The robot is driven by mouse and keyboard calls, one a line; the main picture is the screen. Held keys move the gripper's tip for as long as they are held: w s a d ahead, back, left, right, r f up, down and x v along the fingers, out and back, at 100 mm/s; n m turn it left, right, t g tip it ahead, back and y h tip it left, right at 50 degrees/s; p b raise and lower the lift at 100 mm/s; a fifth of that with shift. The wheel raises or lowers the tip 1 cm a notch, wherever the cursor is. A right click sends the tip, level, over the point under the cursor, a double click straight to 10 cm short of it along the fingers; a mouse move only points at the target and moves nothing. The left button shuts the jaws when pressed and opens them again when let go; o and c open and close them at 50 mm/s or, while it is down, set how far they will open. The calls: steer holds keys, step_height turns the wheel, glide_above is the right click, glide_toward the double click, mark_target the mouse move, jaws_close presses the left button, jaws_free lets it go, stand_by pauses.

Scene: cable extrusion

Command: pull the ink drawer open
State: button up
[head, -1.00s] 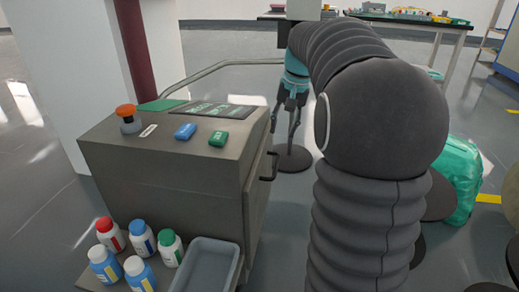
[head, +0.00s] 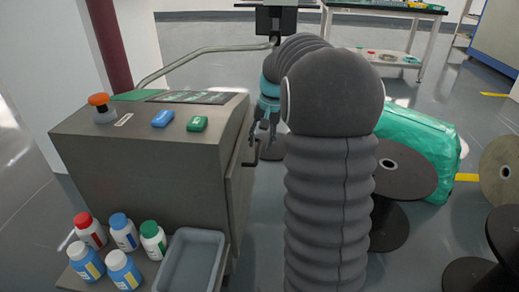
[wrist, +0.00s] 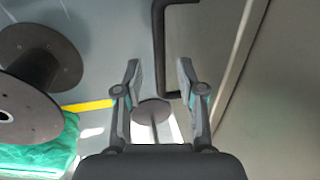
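The grey machine cabinet (head: 150,170) stands at left in the head view. A black handle (head: 253,150) sticks out from its right side face. In the wrist view the handle (wrist: 159,50) is a dark bent bar at top centre, with the grey cabinet face (wrist: 275,95) to its right. My gripper (head: 265,128) is close to the handle in the head view. In the wrist view my gripper (wrist: 159,68) is open, and the bar's lower end appears between and beyond the fingertips. I cannot tell whether they touch it. The drawer's outline is not clear.
Several ink bottles (head: 123,232) and a grey tray (head: 190,262) sit on a low shelf at the cabinet's front. Dark cable spools (head: 404,170) and a green wrapped bundle (head: 425,140) stand right of my arm. A rail (head: 205,51) runs behind the cabinet.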

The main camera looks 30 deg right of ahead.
steer(key=shift+w+a+f, duration=0.15)
steer(key=shift+f, duration=1.05)
jaws_close()
